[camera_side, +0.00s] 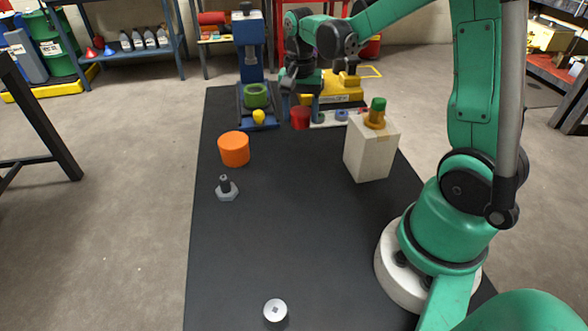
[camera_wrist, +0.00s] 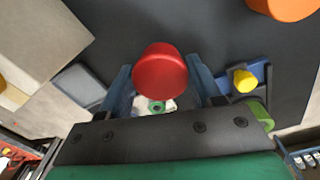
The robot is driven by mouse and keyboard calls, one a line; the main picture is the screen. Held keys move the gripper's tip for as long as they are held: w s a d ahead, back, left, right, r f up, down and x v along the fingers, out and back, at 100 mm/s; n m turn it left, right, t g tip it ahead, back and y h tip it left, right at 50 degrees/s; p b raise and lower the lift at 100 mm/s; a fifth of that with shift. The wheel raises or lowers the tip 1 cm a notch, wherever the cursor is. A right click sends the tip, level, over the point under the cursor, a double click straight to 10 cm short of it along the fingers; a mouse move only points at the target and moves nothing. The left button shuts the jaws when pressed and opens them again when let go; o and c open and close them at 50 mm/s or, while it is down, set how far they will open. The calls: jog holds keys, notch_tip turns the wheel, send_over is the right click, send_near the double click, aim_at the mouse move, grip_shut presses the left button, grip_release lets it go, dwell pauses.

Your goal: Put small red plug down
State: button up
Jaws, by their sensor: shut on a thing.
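The small red plug (camera_side: 300,118) is a short red cylinder held at the tip of my gripper (camera_side: 303,98), over the far part of the black table top. In the wrist view the red plug (camera_wrist: 160,71) sits between the two blue-grey fingers of my gripper (camera_wrist: 163,85), which is shut on it. The plug hides part of what lies behind it. In the side view I cannot tell whether its underside touches anything.
A white plate with grey-blue rings (camera_side: 342,115) lies right of the plug. A blue press (camera_side: 251,50) with a green ring (camera_side: 257,95) and yellow knob (camera_side: 259,116) stands left. The table's middle (camera_side: 290,220) is clear.

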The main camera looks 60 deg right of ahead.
aim_at(300, 151)
jog(key=shift+f, duration=3.3)
jog(key=shift+f, duration=0.1)
jog(key=o, duration=1.2)
jog(key=shift+o, duration=0.2)
